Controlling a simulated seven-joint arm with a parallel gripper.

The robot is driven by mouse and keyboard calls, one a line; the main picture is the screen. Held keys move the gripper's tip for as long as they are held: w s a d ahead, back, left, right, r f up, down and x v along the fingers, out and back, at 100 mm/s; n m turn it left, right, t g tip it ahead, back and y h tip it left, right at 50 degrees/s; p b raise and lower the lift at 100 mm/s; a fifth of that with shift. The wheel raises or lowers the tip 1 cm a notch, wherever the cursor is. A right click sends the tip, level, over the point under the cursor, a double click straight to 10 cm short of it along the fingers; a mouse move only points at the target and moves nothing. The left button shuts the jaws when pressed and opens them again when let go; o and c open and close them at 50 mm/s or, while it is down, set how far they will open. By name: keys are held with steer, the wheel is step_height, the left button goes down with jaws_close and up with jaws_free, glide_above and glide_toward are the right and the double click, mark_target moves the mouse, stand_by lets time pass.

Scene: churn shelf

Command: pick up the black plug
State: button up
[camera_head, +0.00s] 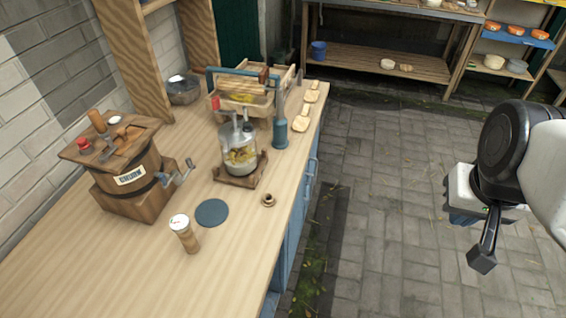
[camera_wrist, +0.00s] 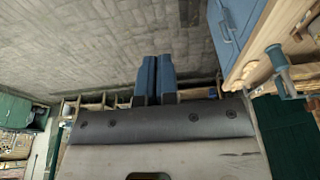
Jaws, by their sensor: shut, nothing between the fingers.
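I cannot pick out the black plug with certainty in either view. In the head view, a wooden churn (camera_head: 132,183) stands at the left of the bench, with small red, white, wooden and dark parts on its lid; these are too small to tell apart. My gripper (camera_wrist: 157,60) shows in the wrist view with its two blue fingers side by side, shut and empty. In the head view my arm is at the right, over the paving and well away from the bench.
Shelves (camera_head: 385,65) stand behind.

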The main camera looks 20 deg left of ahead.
steer(key=o, duration=0.9)
steer(key=shift+c, duration=0.2)
steer(key=shift+w, duration=0.1)
steer(key=w+a+r+n+g+y, duration=0.15)
steer(key=w+a+n, duration=0.25)
steer(key=w+a, duration=0.45)
steer(key=w+a+r+n+t+h, duration=0.1)
steer(key=w+a+r+n, duration=0.15)
steer(key=w+a, duration=0.65)
steer(key=w+a+f+n, duration=0.1)
steer(key=a+n, duration=0.1)
steer(key=a, duration=0.6)
steer(key=w+a+f+n+g, duration=0.1)
steer(key=w+a+f+n, duration=0.1)
steer(key=a, duration=0.7)
steer(key=w+a+f+n, duration=0.1)
steer(key=a+f+n, duration=0.1)
steer(key=a, duration=0.7)
steer(key=shift+w+a+n+y, duration=0.2)
steer(key=shift+n+y, duration=0.25)
steer(key=shift+n, duration=0.2)
